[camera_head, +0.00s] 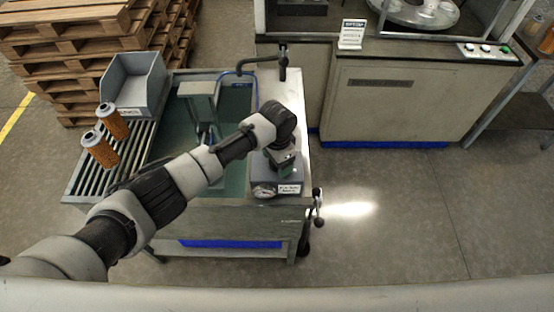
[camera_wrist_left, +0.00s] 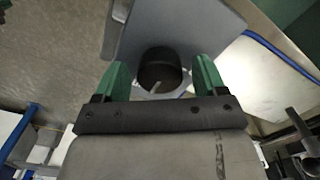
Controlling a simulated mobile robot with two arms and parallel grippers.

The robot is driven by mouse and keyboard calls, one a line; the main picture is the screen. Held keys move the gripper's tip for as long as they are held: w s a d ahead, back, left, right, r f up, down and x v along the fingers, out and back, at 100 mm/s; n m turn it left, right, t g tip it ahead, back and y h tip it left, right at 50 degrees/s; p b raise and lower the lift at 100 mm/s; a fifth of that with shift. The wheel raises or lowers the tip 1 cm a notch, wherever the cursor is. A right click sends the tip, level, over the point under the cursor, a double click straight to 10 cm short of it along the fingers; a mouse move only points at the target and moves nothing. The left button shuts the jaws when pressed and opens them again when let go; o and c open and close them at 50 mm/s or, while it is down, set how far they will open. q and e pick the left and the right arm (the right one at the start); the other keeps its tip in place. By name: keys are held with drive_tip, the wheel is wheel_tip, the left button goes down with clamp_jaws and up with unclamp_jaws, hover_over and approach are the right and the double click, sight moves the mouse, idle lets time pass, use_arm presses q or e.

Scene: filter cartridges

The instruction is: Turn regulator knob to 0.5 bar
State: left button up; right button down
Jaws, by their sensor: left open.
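The regulator knob (camera_wrist_left: 160,70) is a dark round knob with a light pointer mark, seen in the left wrist view on the grey regulator housing. The housing (camera_head: 287,182) stands at the front right of the bench in the head view, with a round white gauge (camera_head: 263,191) and a small label on its front. My left gripper (camera_wrist_left: 160,80) is open, its two green fingers on either side of the knob. I cannot tell whether they touch it. In the head view my left gripper (camera_head: 284,162) is above the housing, and the knob is hidden there. My right gripper is not in view.
Two orange filter cartridges (camera_head: 100,150) stand on the slatted rack (camera_head: 132,162) at left. A grey bin (camera_head: 133,84) is behind them. A clamp fixture (camera_head: 201,95) and a blue hose (camera_head: 240,73) are mid-bench. Wooden pallets (camera_head: 90,45) are behind. The floor at right is clear.

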use_arm(q)
wheel_tip(320, 180, up, 10)
drive_tip(key=b, duration=0.1)
drive_tip(key=shift+r+b, duration=0.25)
drive_tip(key=shift+b, duration=0.1)
